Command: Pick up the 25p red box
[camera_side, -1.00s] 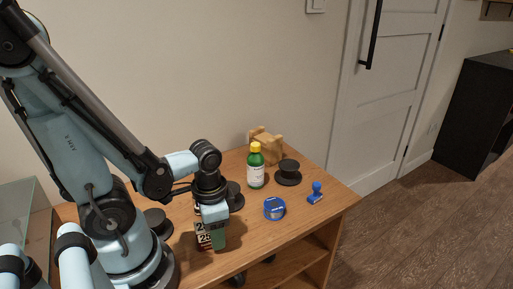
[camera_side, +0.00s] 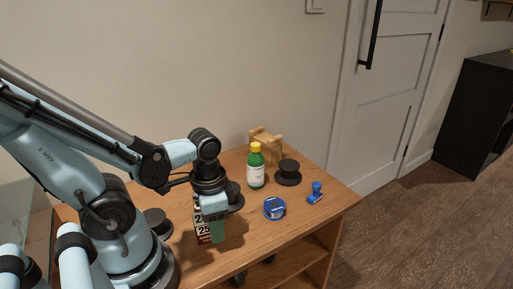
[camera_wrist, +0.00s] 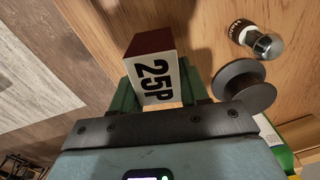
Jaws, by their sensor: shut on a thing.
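The 25p red box (camera_wrist: 153,68) is in the wrist view, with a dark red side and a white face marked "25P". In the side view the box (camera_side: 203,230) shows its white and dark faces, partly covered by my gripper. My gripper (camera_side: 212,229) points down at the front of the wooden table, its green fingers on either side of the box. In the wrist view my gripper (camera_wrist: 158,82) is shut on the box. The box appears slightly above the tabletop.
On the table (camera_side: 262,232) stand a green bottle (camera_side: 256,172) with a yellow cap, a blue round tin (camera_side: 274,208), a blue stamp (camera_side: 316,194), a black spool (camera_side: 288,173) and a wooden stand (camera_side: 267,143). A chrome-topped item (camera_wrist: 266,46) lies near another spool (camera_wrist: 243,88).

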